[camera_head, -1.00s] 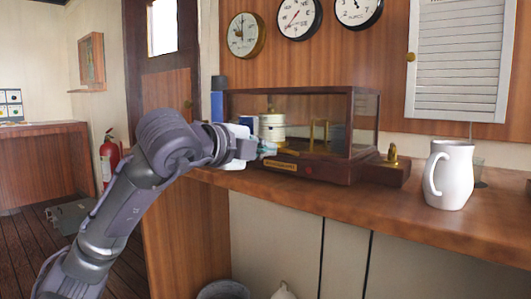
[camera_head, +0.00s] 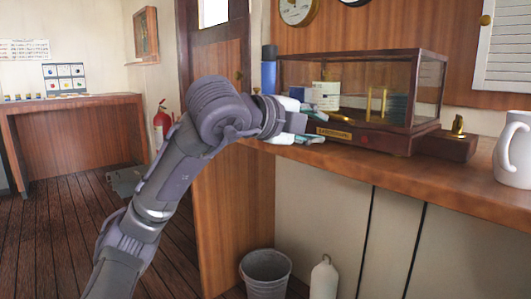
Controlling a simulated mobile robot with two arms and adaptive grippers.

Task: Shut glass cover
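The glass cover (camera_head: 425,57) has a dark wooden frame and clear panes. It stands over a brass-and-white recording instrument (camera_head: 326,95) on a dark wooden base (camera_head: 392,143) with a brass plate on its front. The case is on the wooden counter. I cannot tell whether the cover sits fully down on the base. My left gripper (camera_head: 308,122) is at the front left corner of the case, with its fingers apart and nothing seen between them. It hides part of that corner; whether it touches the case is unclear. My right gripper is not in view.
A white jug (camera_head: 515,150) stands on the counter (camera_head: 440,185) at the right. A blue cylinder (camera_head: 268,72) stands behind my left wrist. Below the counter are a grey bucket (camera_head: 266,272) and a white bottle-shaped object (camera_head: 324,278). A red extinguisher (camera_head: 161,124) is at the left.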

